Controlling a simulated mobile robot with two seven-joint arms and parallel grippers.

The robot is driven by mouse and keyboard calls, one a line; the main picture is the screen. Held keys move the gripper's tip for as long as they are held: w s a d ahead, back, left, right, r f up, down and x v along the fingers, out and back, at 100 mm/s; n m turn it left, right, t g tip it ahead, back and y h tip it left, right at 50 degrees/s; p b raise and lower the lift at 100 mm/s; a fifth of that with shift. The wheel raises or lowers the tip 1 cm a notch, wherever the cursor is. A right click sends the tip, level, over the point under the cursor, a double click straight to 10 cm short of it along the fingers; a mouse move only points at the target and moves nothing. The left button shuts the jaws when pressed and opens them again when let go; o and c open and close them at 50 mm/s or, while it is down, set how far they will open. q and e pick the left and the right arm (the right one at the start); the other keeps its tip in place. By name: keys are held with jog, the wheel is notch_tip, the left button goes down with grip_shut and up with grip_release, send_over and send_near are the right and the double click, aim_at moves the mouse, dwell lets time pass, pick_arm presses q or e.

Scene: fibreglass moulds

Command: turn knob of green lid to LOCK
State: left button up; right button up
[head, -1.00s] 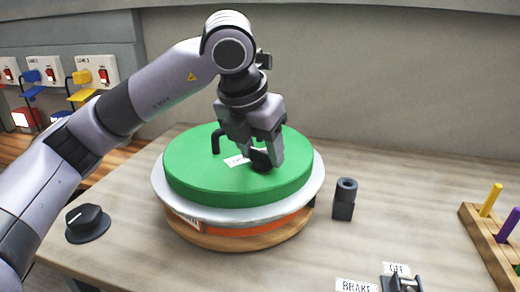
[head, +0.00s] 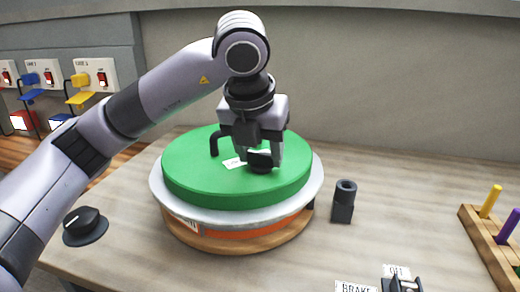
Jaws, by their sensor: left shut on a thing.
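The green lid (head: 195,165) is a thick round disc on a pale grey rimmed mould (head: 185,213) with an orange band, at the middle of the table. A black knob (head: 261,167) stands on the lid's top, right of its centre. My left gripper (head: 260,157) points down from above and is shut on the knob, covering much of it. A white label (head: 234,163) beside the knob is partly hidden, and I cannot read its lettering. My right gripper is out of view.
A black dial (head: 85,226) sits at the table's left front. A dark cylindrical fitting (head: 343,202) stands right of the mould. A BRAKE/OFF switch (head: 402,284) is at the front edge, and a wooden peg rack (head: 490,250) at the right.

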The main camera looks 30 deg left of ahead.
pick_arm(q)
jog(key=o, duration=1.1)
jog(key=shift+c, duration=0.2)
jog(key=shift+r, duration=0.15)
jog(key=p+v, duration=0.1)
jog(key=v, duration=0.6)
jog(key=shift+p, duration=0.4)
